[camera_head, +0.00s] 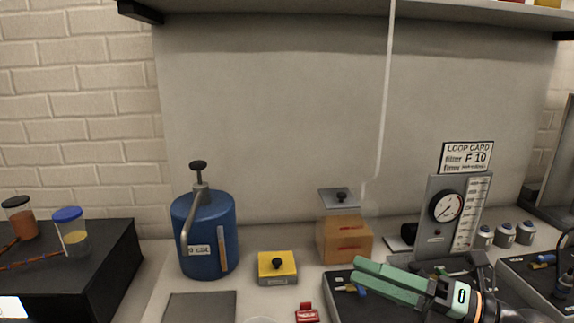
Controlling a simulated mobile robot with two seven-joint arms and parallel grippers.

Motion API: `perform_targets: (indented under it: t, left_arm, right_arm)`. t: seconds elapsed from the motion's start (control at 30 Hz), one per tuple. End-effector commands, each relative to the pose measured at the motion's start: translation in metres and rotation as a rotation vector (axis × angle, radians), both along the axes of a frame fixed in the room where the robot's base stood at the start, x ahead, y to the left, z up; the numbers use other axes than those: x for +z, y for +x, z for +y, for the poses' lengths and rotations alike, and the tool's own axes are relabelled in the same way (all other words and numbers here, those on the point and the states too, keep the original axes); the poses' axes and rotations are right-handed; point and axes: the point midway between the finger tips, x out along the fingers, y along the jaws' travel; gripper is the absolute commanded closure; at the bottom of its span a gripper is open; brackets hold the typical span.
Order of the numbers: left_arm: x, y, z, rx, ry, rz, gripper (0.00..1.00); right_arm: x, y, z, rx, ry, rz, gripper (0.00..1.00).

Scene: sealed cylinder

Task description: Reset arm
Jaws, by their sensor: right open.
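My right gripper (388,282) comes in from the lower right, with two green fingers pointing left. The fingers are apart, with a gap between them, and nothing shows between them. The gripper is above a dark tray (343,310) that holds small brass and blue fittings (351,289). A blue cylinder (207,240) with a black knob on top and a bent metal pipe stands upright at left centre, apart from the gripper. My left gripper does not show.
A yellow-topped box (277,266), an orange box (344,238) and a red item (307,313) stand mid-bench. A gauge stand (447,214) is behind the right gripper, with several small grey canisters beside it. A black case (110,262) with jars is at left. A shelf (300,8) overhangs above.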

Motion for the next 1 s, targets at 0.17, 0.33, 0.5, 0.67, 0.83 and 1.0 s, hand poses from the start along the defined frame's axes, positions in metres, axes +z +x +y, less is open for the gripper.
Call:
perform_targets:
  t: [0.17, 0.33, 0.5, 0.67, 0.83, 1.0]
  left_arm:
    - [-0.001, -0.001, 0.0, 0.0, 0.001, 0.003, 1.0]
    - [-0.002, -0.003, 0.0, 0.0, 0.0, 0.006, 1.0]
    - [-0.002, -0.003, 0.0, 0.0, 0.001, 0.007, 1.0]
    - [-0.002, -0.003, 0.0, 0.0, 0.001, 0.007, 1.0]
    - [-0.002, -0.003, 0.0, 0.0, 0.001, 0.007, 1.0]
    - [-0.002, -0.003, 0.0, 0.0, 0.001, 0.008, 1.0]
  right_arm:
    - [0.017, 0.015, -0.023, -0.201, 0.468, 0.143, 0.51]
    - [-0.016, 0.032, -0.074, -0.482, 0.835, 0.375, 0.51]
    - [-0.099, 0.025, -0.118, -0.818, 1.095, 0.691, 0.51]
    - [-0.197, -0.019, -0.134, -1.148, 1.22, 1.054, 0.51]
    - [-0.268, -0.081, -0.124, -1.396, 1.227, 1.378, 0.51]
    - [-0.304, -0.133, -0.108, -1.547, 1.182, 1.613, 0.51]
